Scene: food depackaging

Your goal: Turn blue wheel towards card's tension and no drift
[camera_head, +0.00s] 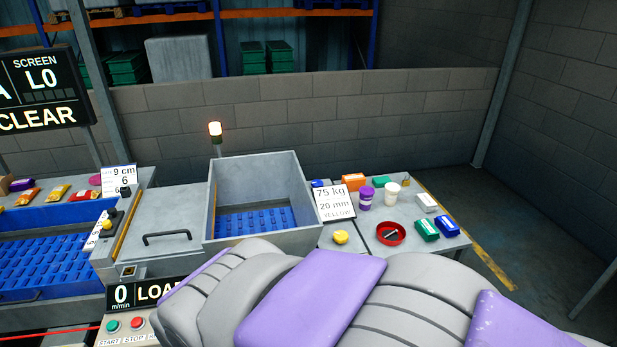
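A white card (336,203) reads "75 kg", "20 mm" and a third line too small to read surely. It stands at the left end of the side table, right of the grey hopper. I cannot make out a blue wheel. A small blue thing (318,183) shows partly behind the card, but I cannot tell what it is. My grey and purple arm crosses the bottom of the view and hides what lies behind it. My gripper is not in view.
The grey open hopper (252,168) has a blue slatted floor. A red ring (390,233), purple cup (366,198), yellow item (340,237) and several packets crowd the side table. Floor at right is clear.

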